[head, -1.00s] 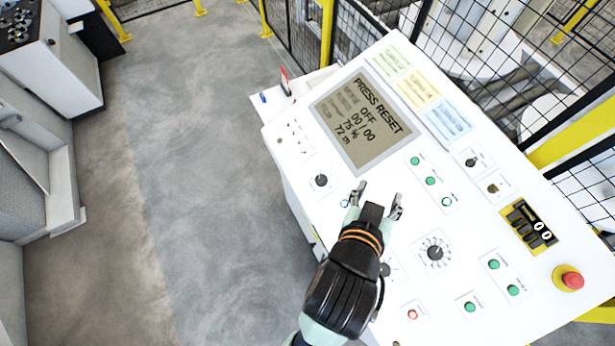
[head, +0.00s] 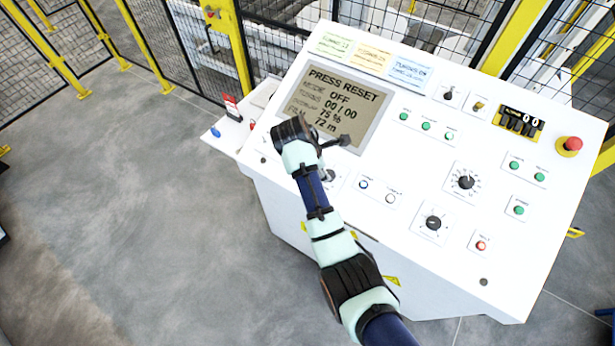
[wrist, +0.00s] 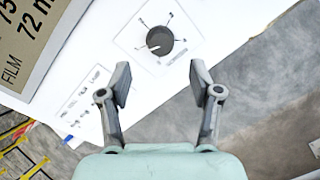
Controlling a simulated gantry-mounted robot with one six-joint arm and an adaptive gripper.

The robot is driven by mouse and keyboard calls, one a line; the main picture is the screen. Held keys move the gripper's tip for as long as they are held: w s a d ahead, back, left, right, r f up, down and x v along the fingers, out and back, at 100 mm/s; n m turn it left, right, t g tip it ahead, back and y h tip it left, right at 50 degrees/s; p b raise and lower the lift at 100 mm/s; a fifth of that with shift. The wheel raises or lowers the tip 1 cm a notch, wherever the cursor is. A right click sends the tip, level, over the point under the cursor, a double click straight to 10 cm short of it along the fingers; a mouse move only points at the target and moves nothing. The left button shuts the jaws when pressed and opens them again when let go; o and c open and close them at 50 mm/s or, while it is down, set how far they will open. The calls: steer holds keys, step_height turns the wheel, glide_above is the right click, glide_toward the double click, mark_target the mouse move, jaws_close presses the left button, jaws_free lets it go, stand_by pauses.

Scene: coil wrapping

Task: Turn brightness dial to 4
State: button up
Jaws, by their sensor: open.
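A round dark dial (wrist: 160,41) with a few tick marks on a white plate shows in the wrist view. Its light pointer mark faces the lower left of that picture. The printed label is too small to read, so I cannot confirm it is the brightness dial. My gripper (wrist: 161,77) is open and empty, with its two fingers apart just short of the dial, one to each side of it. In the head view my gripper (head: 336,156) is over the lower left of the display (head: 345,95), and my arm partly hides the dial there.
The sloping white panel (head: 400,160) also holds a larger dial (head: 466,182), another dark dial (head: 433,223), several green buttons, a yellow counter (head: 520,122) and a red emergency button (head: 569,146). A red-and-white item (head: 232,107) stands on the side shelf.

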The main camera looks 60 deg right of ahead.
steer(key=x, duration=0.7)
steer(key=shift+f+b, duration=0.15)
steer(key=shift+b, duration=0.2)
steer(key=c, duration=1.2)
steer(key=shift+o, duration=0.2)
